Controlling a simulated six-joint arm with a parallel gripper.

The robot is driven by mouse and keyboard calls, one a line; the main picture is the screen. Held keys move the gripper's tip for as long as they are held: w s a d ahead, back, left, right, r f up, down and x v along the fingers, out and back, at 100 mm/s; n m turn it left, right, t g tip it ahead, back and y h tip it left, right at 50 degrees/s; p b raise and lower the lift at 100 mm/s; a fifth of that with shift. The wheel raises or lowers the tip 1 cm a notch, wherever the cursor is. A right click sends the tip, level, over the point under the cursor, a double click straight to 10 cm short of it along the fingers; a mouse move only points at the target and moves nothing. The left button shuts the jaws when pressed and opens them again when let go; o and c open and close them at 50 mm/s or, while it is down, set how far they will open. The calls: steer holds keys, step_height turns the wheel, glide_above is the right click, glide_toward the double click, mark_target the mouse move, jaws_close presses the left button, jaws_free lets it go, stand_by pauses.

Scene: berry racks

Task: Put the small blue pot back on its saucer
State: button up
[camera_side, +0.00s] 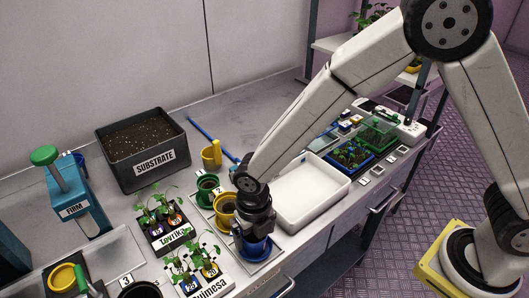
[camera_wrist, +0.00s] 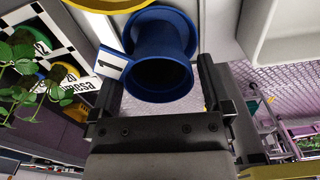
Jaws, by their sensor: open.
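The small blue pot (camera_wrist: 161,78) is in the middle of the wrist view, its dark mouth facing the camera. Its narrow end meets a wider blue round piece, which looks like its saucer (camera_wrist: 160,17); the pot appears to stand on it, and no gap shows. My gripper (camera_wrist: 159,72) is open, with one finger on each side of the pot and space beside it. In the side view my gripper (camera_side: 254,225) is directly over the pot and hides most of it. Blue (camera_side: 259,250) shows below the jaws, but pot and saucer cannot be told apart there.
A yellow pot (camera_side: 225,203) and a green pot (camera_side: 207,184) stand in line behind the gripper. Labelled seedling trays (camera_side: 166,243) lie to the left, and a white basin (camera_side: 312,192) is close on the right. A substrate bin (camera_side: 119,172) stands at the back.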

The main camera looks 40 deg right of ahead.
step_height(320, 180, up, 12)
steer(key=shift+f, duration=0.2)
stand_by(0.4)
stand_by(0.5)
steer(key=s+d+f+m+t, duration=0.1)
steer(key=s+d+m, duration=0.2)
steer(key=d+m, duration=0.8)
steer(key=s+d+f+m+t, duration=0.1)
steer(key=d+m, duration=1)
steer(key=m, duration=1.2)
steer(key=shift+s+d+f+m+t, duration=0.15)
steer(key=shift+s+f+m+t, duration=0.3)
steer(key=shift+s, duration=0.9)
steer(key=shift+f, duration=0.1)
